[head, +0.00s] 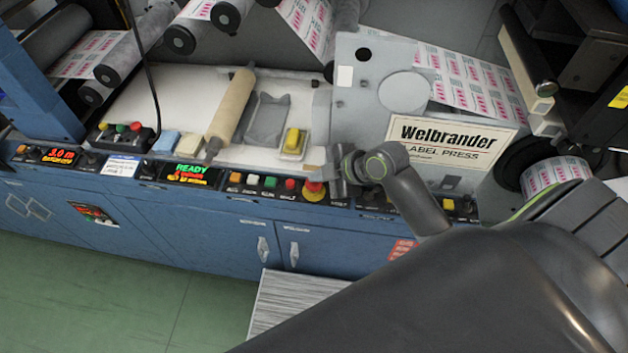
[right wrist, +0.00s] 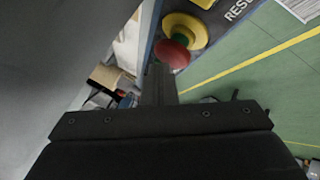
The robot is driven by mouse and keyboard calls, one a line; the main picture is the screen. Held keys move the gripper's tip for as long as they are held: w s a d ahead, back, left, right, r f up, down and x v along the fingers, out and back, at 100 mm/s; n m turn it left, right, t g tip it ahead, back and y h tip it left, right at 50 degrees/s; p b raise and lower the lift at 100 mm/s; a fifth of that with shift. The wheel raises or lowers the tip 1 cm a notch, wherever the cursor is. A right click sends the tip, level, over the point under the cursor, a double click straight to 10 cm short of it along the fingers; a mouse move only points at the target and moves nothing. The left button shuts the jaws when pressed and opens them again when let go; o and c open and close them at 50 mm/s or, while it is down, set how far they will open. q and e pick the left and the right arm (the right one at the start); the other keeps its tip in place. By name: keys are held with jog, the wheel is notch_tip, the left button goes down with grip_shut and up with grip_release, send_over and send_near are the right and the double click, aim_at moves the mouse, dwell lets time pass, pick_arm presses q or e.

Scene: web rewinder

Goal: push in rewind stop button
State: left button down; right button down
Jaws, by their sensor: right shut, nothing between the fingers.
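A red mushroom button (head: 314,187) on a yellow round base sits on the dark control strip along the front of the press. I take it for the rewind stop button, but its label cannot be read. In the right wrist view, the red cap (right wrist: 172,53) and yellow base (right wrist: 186,30) show just beyond the fingertips. My right gripper (head: 324,173) is shut and empty, with its tips right by the button in the head view. The shut fingers also show in the right wrist view (right wrist: 158,78). I cannot tell whether they touch the cap. My left gripper is not in view.
Several small coloured buttons (head: 252,180) and a lit READY display (head: 190,174) lie left along the strip. A yellow-topped block (head: 293,141) and a tan roller (head: 232,108) rest on the bed behind. A Welbrander sign (head: 450,143) stands right of my gripper.

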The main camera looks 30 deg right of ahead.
aim_at(319, 184)
jog(key=shift+f, duration=0.25)
dwell(0.3)
jog(key=shift+r+p, duration=0.8)
jog(key=shift+r, duration=0.2)
notch_tip(319, 184, up, 5)
jog(key=p, duration=0.4)
dwell(0.5)
